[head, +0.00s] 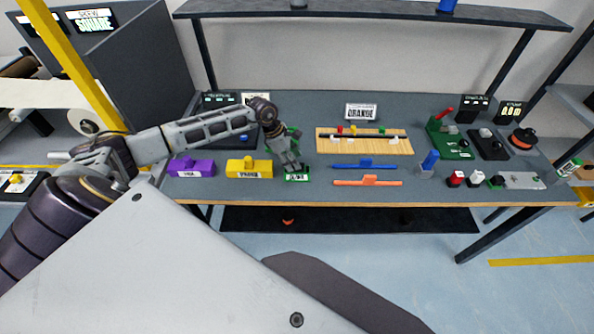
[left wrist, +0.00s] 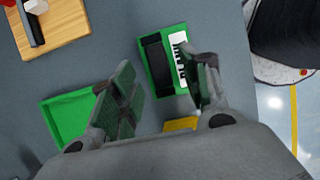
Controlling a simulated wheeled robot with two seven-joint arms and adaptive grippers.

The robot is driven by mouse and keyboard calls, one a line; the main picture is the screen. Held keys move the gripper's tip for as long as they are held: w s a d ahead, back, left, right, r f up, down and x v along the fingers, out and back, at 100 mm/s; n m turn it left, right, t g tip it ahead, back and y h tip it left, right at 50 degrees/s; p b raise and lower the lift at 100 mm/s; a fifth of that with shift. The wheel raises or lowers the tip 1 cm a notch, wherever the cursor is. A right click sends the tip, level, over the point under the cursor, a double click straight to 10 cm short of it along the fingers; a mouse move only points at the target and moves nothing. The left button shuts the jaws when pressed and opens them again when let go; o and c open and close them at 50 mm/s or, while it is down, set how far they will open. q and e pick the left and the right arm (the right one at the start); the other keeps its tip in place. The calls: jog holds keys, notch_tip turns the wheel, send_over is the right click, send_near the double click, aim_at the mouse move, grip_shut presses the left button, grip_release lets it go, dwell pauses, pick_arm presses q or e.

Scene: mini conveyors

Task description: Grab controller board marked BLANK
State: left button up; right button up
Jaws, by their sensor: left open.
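A green block-like piece with a black top and a white label (left wrist: 160,62) lies on the table under my left gripper (left wrist: 160,85). In the head view its label (head: 297,178) shows just in front of my left gripper (head: 290,166); the lettering is too small to read surely. My left gripper is open and empty, pointing down, its fingers above and to either side of the piece in the left wrist view. A flat green piece (left wrist: 72,120) lies farther back. A yellow piece (head: 249,168) and a purple piece (head: 191,168), both labelled, lie to the left.
A wooden board (head: 365,146) with small parts stands right of my gripper, before an ORANGE sign (head: 361,112). Blue (head: 352,166) and orange (head: 368,183) bars lie in front. Several devices fill the table's right end. A shelf (head: 370,14) hangs above.

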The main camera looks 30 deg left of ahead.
pick_arm(q)
jog(key=shift+x, duration=1.55)
jog(key=shift+c, duration=0.2)
pick_arm(e)
jog(key=shift+a+r, duration=0.35)
jog(key=shift+a, duration=0.05)
pick_arm(q)
grip_shut()
